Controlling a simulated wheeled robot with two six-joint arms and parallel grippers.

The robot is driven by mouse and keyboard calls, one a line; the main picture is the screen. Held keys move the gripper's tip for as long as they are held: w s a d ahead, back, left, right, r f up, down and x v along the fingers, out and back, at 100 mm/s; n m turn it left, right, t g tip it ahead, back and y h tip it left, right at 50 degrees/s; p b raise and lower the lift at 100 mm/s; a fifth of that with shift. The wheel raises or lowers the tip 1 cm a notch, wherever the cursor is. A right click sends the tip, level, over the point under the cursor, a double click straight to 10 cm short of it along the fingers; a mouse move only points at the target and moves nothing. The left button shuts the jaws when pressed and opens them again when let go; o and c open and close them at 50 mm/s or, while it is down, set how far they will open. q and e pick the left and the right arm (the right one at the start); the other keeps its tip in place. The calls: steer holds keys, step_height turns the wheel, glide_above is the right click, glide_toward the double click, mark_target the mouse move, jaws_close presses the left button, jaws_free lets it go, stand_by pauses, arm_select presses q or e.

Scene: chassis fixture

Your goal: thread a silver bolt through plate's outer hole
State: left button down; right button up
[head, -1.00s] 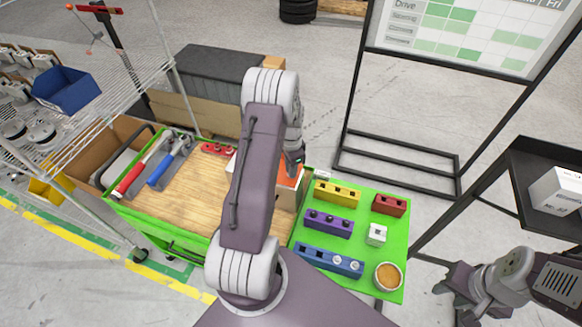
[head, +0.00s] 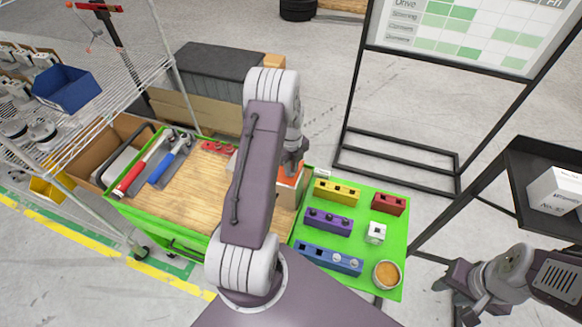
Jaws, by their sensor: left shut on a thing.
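My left gripper (head: 292,166) hangs over an orange-topped block at the right end of the wooden work surface, largely behind my own arm. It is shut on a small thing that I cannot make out. The orange top (head: 297,171) shows only in part, so its holes and the plate are hidden. Two silver bolts (head: 346,260) stand in the right end of the blue block (head: 315,254), whose left holes hold no silver bolt. My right gripper (head: 456,296) is at the lower right, away from the table, with its fingers apart and empty.
The green mat (head: 378,275) also carries yellow (head: 337,191), purple (head: 328,222) and red (head: 388,204) blocks, a white block (head: 376,233) and a round cup (head: 387,274). Hammers (head: 170,162) lie in a tray at left. The wooden surface (head: 205,185) is mostly clear.

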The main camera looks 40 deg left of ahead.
arm_select(q)
steer(key=shift+s+d+f+m, duration=0.1)
steer(key=shift+s+f+m, duration=0.15)
steer(key=shift+m, duration=0.05)
steer(key=c, duration=1.4)
jaws_free()
steer(key=shift+o, duration=0.7)
steer(key=shift+s+r, duration=0.1)
steer(key=shift+w, duration=0.4)
step_height(320, 180, up, 3)
steer(key=shift+s+f+p, duration=0.1)
steer(key=shift+p, duration=0.95)
steer(key=shift+f, duration=0.1)
